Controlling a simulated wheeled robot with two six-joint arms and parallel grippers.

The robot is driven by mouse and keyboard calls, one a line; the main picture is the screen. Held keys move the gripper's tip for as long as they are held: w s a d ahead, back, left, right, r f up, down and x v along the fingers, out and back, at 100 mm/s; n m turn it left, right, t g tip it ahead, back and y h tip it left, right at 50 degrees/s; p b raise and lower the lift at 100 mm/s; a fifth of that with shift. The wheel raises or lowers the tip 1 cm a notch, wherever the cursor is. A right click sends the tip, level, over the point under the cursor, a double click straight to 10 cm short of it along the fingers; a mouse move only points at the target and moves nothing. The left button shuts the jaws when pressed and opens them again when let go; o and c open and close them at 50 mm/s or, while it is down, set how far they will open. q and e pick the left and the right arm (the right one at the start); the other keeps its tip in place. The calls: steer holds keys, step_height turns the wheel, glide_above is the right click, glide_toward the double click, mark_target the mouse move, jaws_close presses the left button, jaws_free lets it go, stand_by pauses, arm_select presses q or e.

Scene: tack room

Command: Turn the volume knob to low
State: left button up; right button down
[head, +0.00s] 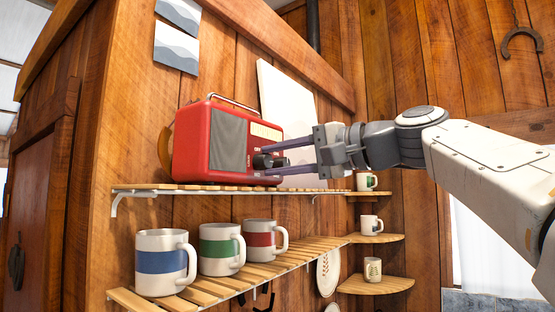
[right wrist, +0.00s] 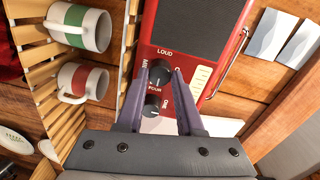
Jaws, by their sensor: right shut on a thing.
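A red radio (head: 191,150) with a grey speaker panel stands on the upper slatted shelf. Two black knobs sit on its front at lower right. In the right wrist view the larger knob (right wrist: 160,75) lies under the label LOUD, and a second black knob (right wrist: 152,107) is nearer my palm. My right gripper (head: 266,161) reaches in from the right, and its purple fingers are shut on the larger knob, one on each side. In the right wrist view its fingertips (right wrist: 163,72) flank that knob. The knob's exact pointer setting is too small to read. My left gripper is not in view.
Three mugs with blue (head: 162,262), green (head: 218,248) and red (head: 260,240) bands stand on the lower shelf (head: 205,289). Smaller corner shelves (head: 376,285) at right hold more cups. A white board (head: 286,101) leans behind the radio.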

steer(key=c, duration=0.5)
jaws_free()
steer(key=shift+c, duration=0.2)
steer(key=shift+s+d+f+b, duration=0.1)
steer(key=shift+s+d+b, duration=0.1)
steer(key=shift+d+b, duration=0.25)
steer(key=b+v, duration=0.3)
steer(key=v, duration=0.6)
steer(key=shift+s+d, duration=0.2)
